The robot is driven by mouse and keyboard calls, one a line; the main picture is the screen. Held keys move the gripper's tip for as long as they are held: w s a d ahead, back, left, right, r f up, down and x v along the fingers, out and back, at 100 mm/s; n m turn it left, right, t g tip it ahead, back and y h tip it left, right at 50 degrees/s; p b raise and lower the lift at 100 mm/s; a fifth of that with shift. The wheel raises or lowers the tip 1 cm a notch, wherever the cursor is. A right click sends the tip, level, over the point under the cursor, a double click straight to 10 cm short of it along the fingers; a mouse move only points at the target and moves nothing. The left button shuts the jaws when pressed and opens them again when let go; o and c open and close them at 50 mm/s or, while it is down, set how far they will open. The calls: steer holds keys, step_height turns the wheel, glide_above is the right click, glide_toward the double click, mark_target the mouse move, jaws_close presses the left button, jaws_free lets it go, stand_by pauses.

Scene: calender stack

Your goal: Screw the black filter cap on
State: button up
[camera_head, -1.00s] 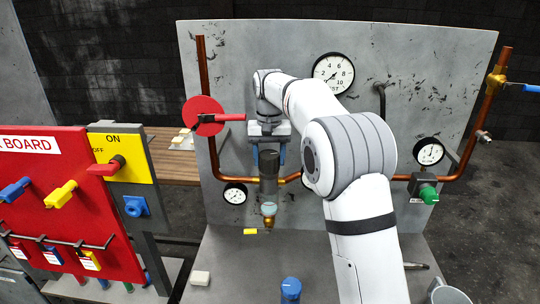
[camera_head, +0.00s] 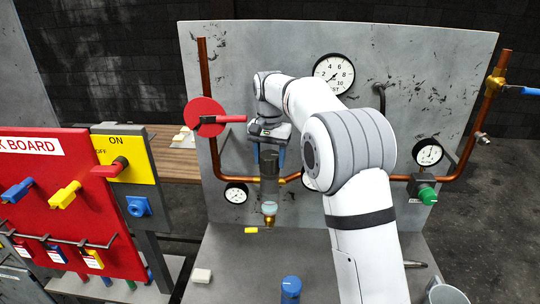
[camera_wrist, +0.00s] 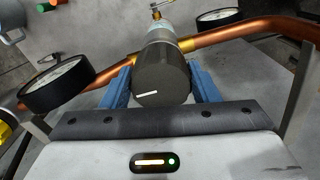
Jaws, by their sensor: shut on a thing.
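The black filter cap (camera_wrist: 160,82), with a white mark on its face, sits between the blue fingers of my gripper (camera_wrist: 163,88) in the wrist view. The fingers are shut on its sides. In the head view the dark cap (camera_head: 269,163) shows under my gripper (camera_head: 269,152), above the filter body (camera_head: 269,190), with a clear bowl (camera_head: 269,208) and a yellow-handled drain (camera_head: 252,230) below.
A copper pipe (camera_wrist: 230,39) runs behind the filter. Gauges flank it, one at left (camera_wrist: 57,83) and one at right (camera_wrist: 218,18). A red lever valve (camera_head: 207,118) stands left of my wrist. A blue-topped cylinder (camera_head: 291,289) and a white block (camera_head: 201,275) are on the bench.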

steer(key=shift+r+m, duration=0.1)
steer(key=shift+m, duration=0.2)
steer(key=shift+m, duration=1.1)
steer(key=shift+m, duration=0.4)
steer(key=shift+a+m, duration=0.1)
steer(key=shift+m, duration=0.5)
steer(key=shift+w+m, duration=0.1)
steer(key=shift+m, duration=1)
